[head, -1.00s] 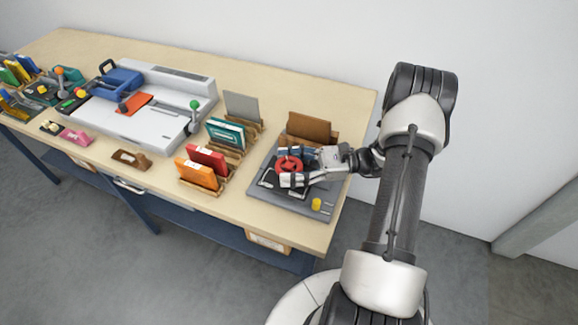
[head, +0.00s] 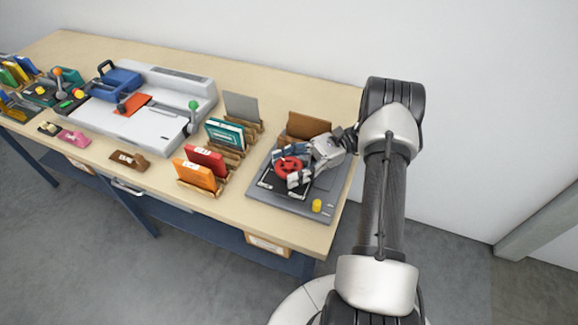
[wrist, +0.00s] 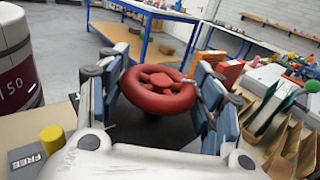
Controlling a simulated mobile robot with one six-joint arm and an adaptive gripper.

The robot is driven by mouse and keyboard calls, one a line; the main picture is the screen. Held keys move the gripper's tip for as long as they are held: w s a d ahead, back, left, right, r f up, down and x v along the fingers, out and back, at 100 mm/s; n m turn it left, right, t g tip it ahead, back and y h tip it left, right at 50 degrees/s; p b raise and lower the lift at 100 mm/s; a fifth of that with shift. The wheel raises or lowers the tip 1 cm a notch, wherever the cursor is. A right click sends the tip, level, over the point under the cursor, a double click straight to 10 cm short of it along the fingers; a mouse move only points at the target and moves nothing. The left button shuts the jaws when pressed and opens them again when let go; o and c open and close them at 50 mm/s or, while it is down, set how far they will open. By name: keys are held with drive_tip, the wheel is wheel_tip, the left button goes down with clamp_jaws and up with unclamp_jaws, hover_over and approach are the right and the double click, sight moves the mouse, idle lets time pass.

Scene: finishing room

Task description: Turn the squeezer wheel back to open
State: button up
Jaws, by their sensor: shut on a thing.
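The red squeezer wheel (head: 289,168) sits on the dark grey squeezer (head: 262,197) at the right end of the bench. My gripper (head: 290,167) reaches it from the upper right and is shut on the wheel's rim. In the wrist view the wheel (wrist: 158,90) lies between the two blue-padded fingers (wrist: 159,98), one on each side. Part of the squeezer under the wheel is hidden by the fingers.
A yellow knob (head: 317,205) stands at the squeezer's front right corner. A brown board (head: 308,127) stands in a rack behind it. Racks with red (head: 206,158) and orange (head: 195,174) books stand close on the left. A white guillotine-like machine (head: 150,110) lies farther left.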

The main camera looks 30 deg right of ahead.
sight(289, 165)
drive_tip(key=o, duration=1.1)
wheel_tip(289, 165, up, 10)
idle(0.4)
